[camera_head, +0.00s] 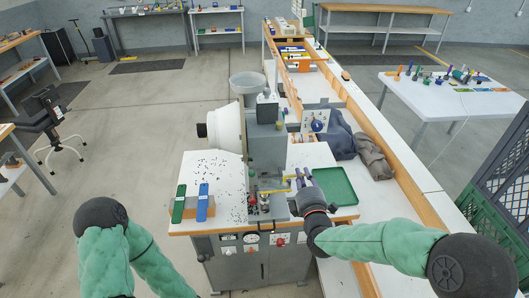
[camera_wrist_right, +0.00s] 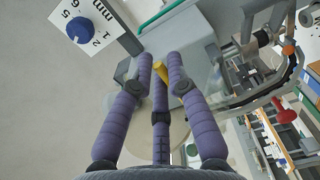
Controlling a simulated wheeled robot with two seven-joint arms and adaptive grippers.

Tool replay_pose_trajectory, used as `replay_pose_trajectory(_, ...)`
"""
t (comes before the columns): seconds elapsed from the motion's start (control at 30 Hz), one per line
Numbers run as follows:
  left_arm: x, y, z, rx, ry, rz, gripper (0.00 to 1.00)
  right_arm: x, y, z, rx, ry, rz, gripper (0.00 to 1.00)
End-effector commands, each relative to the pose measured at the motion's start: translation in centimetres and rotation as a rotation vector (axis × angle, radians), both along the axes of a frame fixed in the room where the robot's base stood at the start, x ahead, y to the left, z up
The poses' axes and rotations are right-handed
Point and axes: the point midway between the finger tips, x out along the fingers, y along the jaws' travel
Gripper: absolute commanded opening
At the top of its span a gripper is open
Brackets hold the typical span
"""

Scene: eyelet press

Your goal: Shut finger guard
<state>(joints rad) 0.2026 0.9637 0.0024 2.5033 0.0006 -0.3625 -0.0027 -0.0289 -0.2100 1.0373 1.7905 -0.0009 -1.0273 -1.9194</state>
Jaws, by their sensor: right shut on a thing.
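The eyelet press (camera_head: 265,140) stands on a white bench top in the middle of the head view. My right gripper (camera_head: 302,178) reaches its front from the right. In the right wrist view the purple fingers (camera_wrist_right: 160,66) are closed around a small yellow piece (camera_wrist_right: 161,71), which looks like the grip of the finger guard. A clear curved panel, apparently the guard (camera_wrist_right: 205,92), shows faintly beside the fingertips. How far the guard is open is hard to tell. My left arm shows at the lower left in the head view, but its gripper is out of view.
A blue dial on a white plate (camera_head: 316,121) sits near the gripper. A green tray (camera_head: 335,186) lies right of the press. Blue and green strips lie on a block (camera_head: 205,208) at left. Small dark bits are scattered on the bench.

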Motion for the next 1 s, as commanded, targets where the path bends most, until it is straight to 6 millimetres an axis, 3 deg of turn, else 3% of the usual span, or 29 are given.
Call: replay_pose_trajectory(1.0,0.0,0.0,-1.5,0.0,0.0,0.0,0.4,-1.5,-0.1,-1.2,-0.001,-0.01,0.0,0.08)
